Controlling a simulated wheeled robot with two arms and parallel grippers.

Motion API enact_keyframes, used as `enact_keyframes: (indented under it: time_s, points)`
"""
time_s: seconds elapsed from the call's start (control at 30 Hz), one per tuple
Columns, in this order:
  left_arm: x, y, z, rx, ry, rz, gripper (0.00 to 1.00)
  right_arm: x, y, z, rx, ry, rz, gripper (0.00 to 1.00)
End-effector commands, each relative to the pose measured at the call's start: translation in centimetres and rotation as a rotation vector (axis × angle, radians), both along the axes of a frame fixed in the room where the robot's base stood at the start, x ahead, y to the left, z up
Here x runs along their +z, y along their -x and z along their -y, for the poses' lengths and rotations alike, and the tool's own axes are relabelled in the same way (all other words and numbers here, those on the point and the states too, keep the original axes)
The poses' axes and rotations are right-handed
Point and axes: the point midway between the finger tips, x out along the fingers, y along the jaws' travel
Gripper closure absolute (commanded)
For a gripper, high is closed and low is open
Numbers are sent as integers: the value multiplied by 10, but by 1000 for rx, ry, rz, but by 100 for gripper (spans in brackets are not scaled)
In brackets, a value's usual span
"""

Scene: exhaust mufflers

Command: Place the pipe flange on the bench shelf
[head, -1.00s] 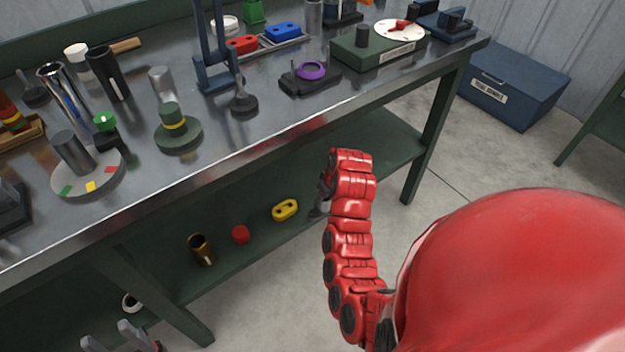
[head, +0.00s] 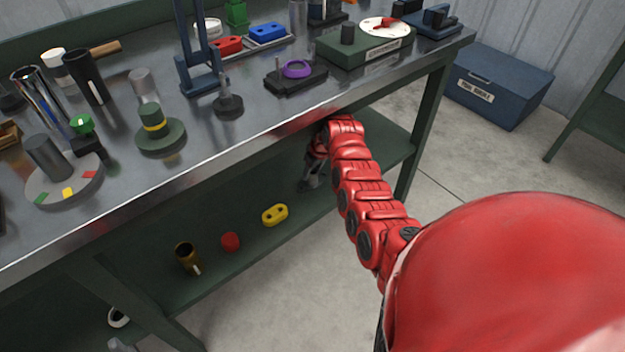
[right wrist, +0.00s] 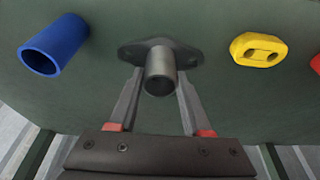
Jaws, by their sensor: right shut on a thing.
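The pipe flange (right wrist: 160,68) is a dark grey oval plate with a short round pipe stub, in the right wrist view. My right gripper (right wrist: 160,85) is shut on it, one finger on each side of the stub. The bench shelf (head: 235,275) is the dark green lower board under the bench. In the head view my right gripper (head: 311,178) is under the bench top, over the shelf's right part; the flange is hard to make out there. I cannot tell whether the flange touches the shelf.
On the shelf are a yellow two-hole flange (head: 275,215), a red piece (head: 230,242) and a brass tube (head: 187,257). A blue tube (right wrist: 54,44) shows in the right wrist view. The bench top's front edge (head: 230,160) overhangs the shelf. A blue tool chest (head: 497,85) stands on the floor.

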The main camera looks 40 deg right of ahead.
Motion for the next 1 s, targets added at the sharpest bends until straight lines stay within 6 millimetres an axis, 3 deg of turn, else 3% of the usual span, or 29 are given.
enact_keyframes:
  time_s: [0.33,0.7,0.73,0.87,1.0]
  points:
    - [-13,0,0,0,0,0,50,-35,0,1,0,-1,-4,100]
    - [-14,0,0,0,0,0,50,-38,-1,0,0,0,0,100]
    - [-14,0,0,0,0,0,50,-38,0,0,0,0,0,48]
    - [-13,0,0,0,0,0,50,-37,0,0,0,0,0,24]
    - [-13,0,0,0,0,0,50,-37,0,0,0,0,0,21]
